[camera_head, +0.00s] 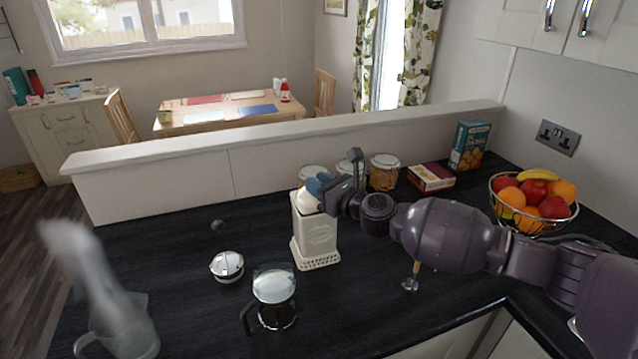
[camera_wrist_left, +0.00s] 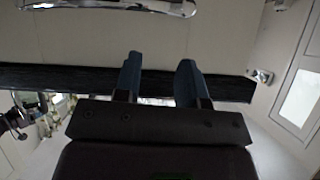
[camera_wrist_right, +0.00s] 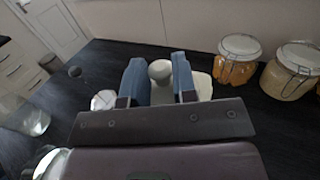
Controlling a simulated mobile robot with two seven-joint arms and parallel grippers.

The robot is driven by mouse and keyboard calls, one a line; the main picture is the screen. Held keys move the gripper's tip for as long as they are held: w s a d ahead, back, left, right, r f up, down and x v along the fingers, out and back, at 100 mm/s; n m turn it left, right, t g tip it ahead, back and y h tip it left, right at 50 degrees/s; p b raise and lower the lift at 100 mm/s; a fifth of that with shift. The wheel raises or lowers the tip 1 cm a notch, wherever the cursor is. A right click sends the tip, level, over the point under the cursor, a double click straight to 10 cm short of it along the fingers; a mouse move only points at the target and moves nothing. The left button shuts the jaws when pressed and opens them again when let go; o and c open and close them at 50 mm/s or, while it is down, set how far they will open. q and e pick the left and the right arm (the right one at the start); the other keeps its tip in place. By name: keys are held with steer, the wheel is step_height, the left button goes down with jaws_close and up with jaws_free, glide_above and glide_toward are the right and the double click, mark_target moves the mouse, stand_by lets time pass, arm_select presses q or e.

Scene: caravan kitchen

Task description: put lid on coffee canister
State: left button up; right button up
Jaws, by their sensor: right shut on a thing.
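The cream coffee canister (camera_head: 316,240) stands upright on the dark worktop in the head view, in a cream base. My right gripper (camera_head: 320,185) is right over its top, shut on the lid. The pale lid (camera_head: 306,203) shows below the fingertips at the canister's mouth. I cannot tell whether it is seated or just above the rim. In the right wrist view the round lid knob (camera_wrist_right: 160,71) sits between the two blue fingers. My left gripper (camera_wrist_left: 158,80) is open and empty in the left wrist view, near a dark worktop edge.
A French press (camera_head: 273,290), a chrome-topped item (camera_head: 227,266) and a glass jug (camera_head: 125,330) stand left of the canister. Glass jars (camera_head: 384,172) stand behind it. A red box (camera_head: 431,177) and a fruit basket (camera_head: 532,205) are at right.

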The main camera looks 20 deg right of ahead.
steer(key=shift+f+b, duration=0.35)
steer(key=shift+f, duration=0.2)
steer(key=o, duration=0.7)
steer(key=shift+c, duration=0.2)
steer(key=shift+p+v, duration=0.75)
steer(key=shift+v, duration=0.6)
steer(key=p+v, duration=0.1)
steer(key=v, duration=0.7)
steer(key=shift+s+f, duration=0.1)
steer(key=shift+s, duration=0.1)
